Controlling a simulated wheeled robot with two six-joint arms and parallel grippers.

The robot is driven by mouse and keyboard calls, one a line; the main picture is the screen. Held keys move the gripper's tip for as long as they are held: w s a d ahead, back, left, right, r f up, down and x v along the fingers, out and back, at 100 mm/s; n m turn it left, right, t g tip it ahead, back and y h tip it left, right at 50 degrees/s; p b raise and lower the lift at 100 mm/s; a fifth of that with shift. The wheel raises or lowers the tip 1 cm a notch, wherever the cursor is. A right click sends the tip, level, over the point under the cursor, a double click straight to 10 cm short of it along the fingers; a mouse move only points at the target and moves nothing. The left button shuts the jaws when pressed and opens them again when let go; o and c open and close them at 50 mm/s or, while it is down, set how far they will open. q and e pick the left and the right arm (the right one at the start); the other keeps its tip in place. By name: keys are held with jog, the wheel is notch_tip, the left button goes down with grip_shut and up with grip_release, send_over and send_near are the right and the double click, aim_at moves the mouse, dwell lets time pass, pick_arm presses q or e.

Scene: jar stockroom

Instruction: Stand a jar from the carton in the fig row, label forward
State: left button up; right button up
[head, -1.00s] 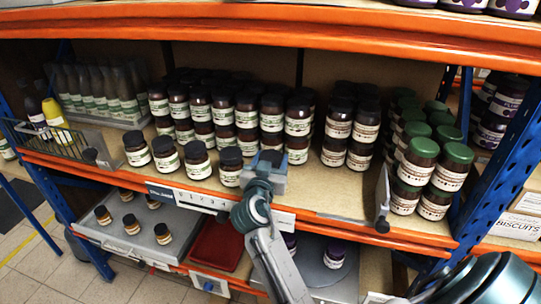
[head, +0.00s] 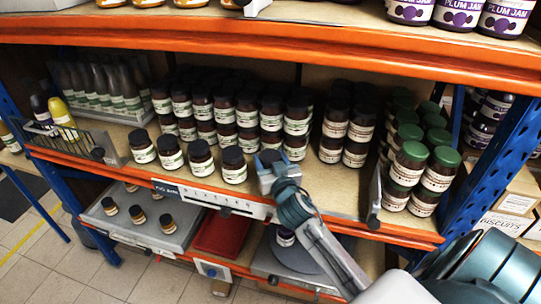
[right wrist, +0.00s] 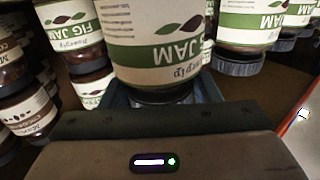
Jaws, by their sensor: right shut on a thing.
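My right gripper (head: 274,180) is shut on a fig jam jar, mostly hidden in the head view except its dark lid (head: 268,157). In the right wrist view the held jar (right wrist: 158,45) shows a cream and green label toward the camera, its text upside down in the picture. The jar is at the right end of the front line of fig jam jars (head: 233,168), beside the last of them. In the wrist view this neighbour (right wrist: 250,25) stands to the right. Whether the held jar's base touches the shelf I cannot tell. My left gripper is not in view.
More fig jars (head: 297,118) stand behind. An orange shelf edge (head: 330,227) runs in front. Below are a grey tray (head: 110,228) and a red tray (head: 222,233).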

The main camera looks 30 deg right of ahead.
jog(key=shift+r+y, duration=0.1)
jog(key=shift+y, duration=0.2)
jog(key=shift+s+a+f+b, duration=0.1)
jog(key=shift+f+b, duration=0.15)
jog(key=shift+b, duration=0.05)
dwell(0.6)
jog(key=o, duration=1.6)
jog(key=shift+o, duration=0.3)
jog(key=shift+f, duration=0.15)
jog(key=shift+s, duration=0.1)
jog(key=shift+s+a+f+b, duration=0.1)
jog(key=shift+s+f+b, duration=0.05)
jog(key=shift+s+b, duration=0.15)
jog(key=b+v, duration=0.3)
jog(key=v, duration=0.6)
jog(key=shift+b, duration=0.4)
jog(key=shift+s+a+r, duration=0.1)
jog(key=shift+s+r, duration=0.2)
jog(key=shift+s, duration=0.2)
